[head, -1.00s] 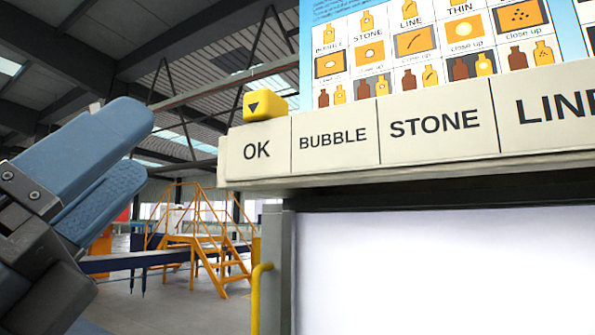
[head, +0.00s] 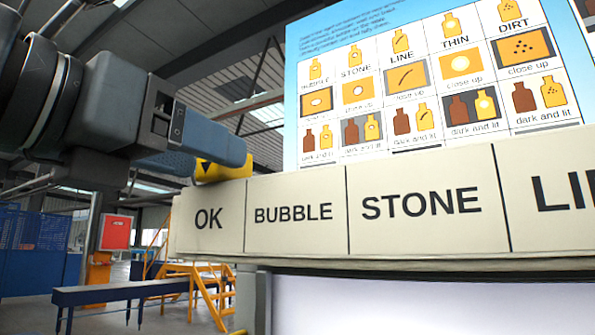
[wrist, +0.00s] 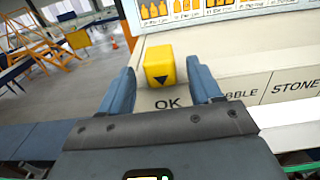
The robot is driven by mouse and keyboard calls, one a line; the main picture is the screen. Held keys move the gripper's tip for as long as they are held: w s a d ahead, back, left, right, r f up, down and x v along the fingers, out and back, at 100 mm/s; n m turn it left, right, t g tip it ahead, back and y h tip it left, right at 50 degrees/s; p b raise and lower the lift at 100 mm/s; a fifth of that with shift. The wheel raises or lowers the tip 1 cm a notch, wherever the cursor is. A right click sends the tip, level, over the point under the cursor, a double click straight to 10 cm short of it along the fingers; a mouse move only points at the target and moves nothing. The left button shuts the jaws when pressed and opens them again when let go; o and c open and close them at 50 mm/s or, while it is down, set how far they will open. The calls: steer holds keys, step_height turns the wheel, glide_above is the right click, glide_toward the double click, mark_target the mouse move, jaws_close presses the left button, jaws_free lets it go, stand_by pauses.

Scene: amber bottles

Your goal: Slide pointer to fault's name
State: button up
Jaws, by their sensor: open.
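The yellow pointer (head: 222,171), a small block with a black down arrow, sits on top of the cream label bar (head: 300,250) above the OK label. In the wrist view the pointer (wrist: 160,65) lies between the two blue fingers of my gripper (wrist: 165,85), which is open. Contact with the fingers cannot be told. In the head view my gripper (head: 215,150) comes in from the left, its near finger hiding part of the pointer. The labels OK, BUBBLE, STONE and part of LINE show along the bar.
A chart of bottle faults (head: 430,80) stands behind the bar. A pale lit panel (head: 430,305) is below the bar. At the left, farther off, are a blue bench (head: 120,290), yellow steps (head: 200,285) and a red box (head: 115,232). The bar's top right of the pointer looks clear.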

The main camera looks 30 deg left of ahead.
steer(key=shift+w+d+p, duration=0.15)
steer(key=shift+w+p, duration=0.35)
steer(key=shift+w, duration=1.6)
steer(key=shift+c, duration=0.2)
jaws_close()
